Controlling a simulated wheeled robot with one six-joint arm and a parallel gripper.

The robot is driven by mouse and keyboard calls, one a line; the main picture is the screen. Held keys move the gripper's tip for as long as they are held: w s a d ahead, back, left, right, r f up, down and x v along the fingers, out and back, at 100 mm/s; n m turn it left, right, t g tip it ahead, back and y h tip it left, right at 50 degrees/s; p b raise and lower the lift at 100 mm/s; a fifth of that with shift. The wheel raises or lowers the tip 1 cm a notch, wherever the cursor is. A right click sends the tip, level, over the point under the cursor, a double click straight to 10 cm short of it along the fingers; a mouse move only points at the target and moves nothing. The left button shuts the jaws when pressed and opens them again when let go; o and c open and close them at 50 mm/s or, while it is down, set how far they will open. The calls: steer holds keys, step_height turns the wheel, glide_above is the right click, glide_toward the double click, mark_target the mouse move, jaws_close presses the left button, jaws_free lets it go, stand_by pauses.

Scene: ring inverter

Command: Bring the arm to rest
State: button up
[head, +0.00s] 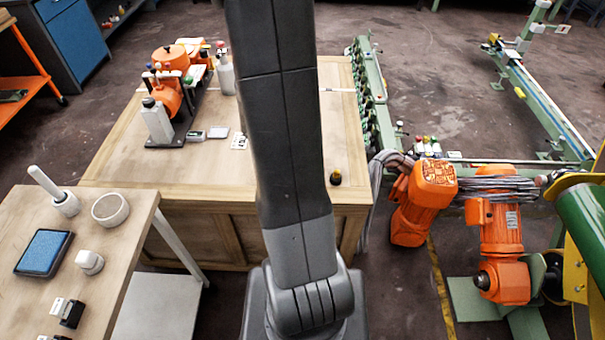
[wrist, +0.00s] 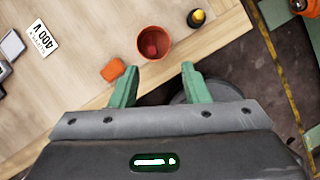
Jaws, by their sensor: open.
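My gripper (wrist: 160,84) shows in the wrist view with its two green fingers spread apart and nothing between the tips. It is over the near edge of the wooden table (wrist: 222,38). An orange-red cup (wrist: 154,41) with something reddish inside stands just beyond the fingertips, apart from them. A small orange block (wrist: 112,69) lies beside the left finger. In the head view my arm rises through the middle of the picture and hides part of the table (head: 130,165); the gripper is not visible there.
A small dark bottle with a yellow part (wrist: 197,18) stands near the table edge. A white card marked 400 V (wrist: 42,39) lies to the left. A side bench (head: 120,215) holds a mortar (head: 110,208) and a blue pad (head: 44,252). Orange motors (head: 425,195) stand at right.

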steer(key=b+x, duration=0.8)
steer(key=x, duration=0.6)
steer(key=shift+f, duration=0.35)
steer(key=shift+r+p, duration=1.5)
steer(key=shift+r, duration=0.15)
